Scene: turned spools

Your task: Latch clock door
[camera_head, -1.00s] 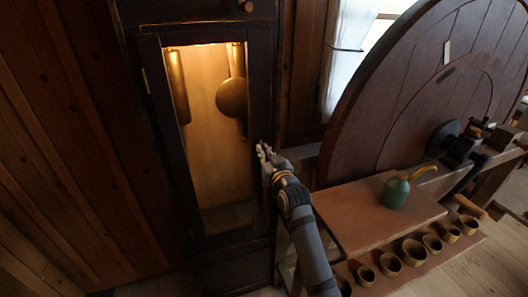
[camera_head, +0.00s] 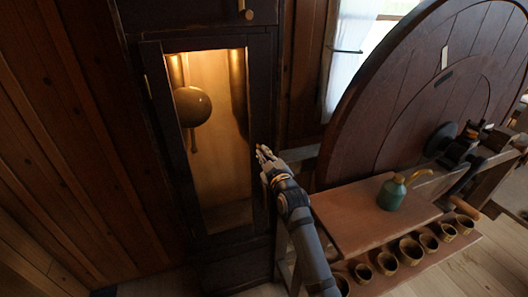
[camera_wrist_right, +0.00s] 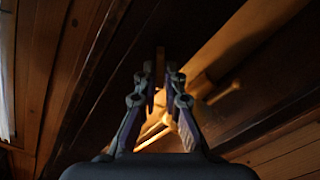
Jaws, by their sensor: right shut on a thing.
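The tall dark clock case has a glazed door (camera_head: 170,140) with a lit inside, left of centre in the head view. A brass pendulum (camera_head: 192,107) hangs behind the glass. My right gripper (camera_head: 262,152) is at the right edge of the door, about halfway down. In the wrist view its fingers (camera_wrist_right: 160,78) are close together on a small brownish piece (camera_wrist_right: 160,56), which looks like the door latch; the fingertips partly hide it. The door looks close to its frame, but I cannot tell whether it is fully flush. My left gripper is not in view.
A small knob (camera_head: 247,15) sits above the door. To the right are a big round wooden wheel (camera_head: 400,110), a bench board (camera_head: 345,222) with a green oil can (camera_head: 392,194), and several small cups (camera_head: 412,250) on a lower shelf. My right forearm passes close to the bench.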

